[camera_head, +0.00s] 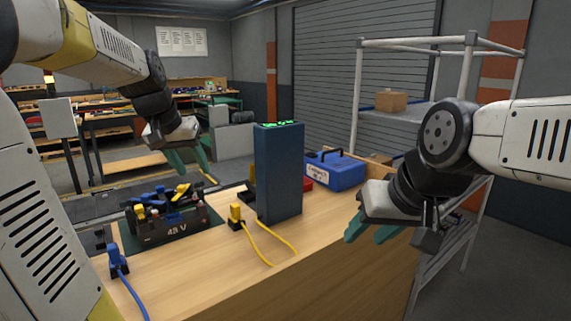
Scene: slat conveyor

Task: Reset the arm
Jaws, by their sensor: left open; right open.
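My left arm comes in from the upper left, and its gripper (187,157) hangs open and empty above the far side of the bench, behind the black 48 V box. My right arm comes in from the right, and its gripper (370,232) is open and empty by the bench's right edge. Its green fingers point down and to the left. Neither gripper is seen touching an object.
On the wooden bench (190,278) are a 48 V box (165,232), a tall dark blue unit (279,175), a blue case (335,172), a yellow plug (236,213) and a blue plug (117,260) with cables. A white-framed rack (470,42) stands behind my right arm.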

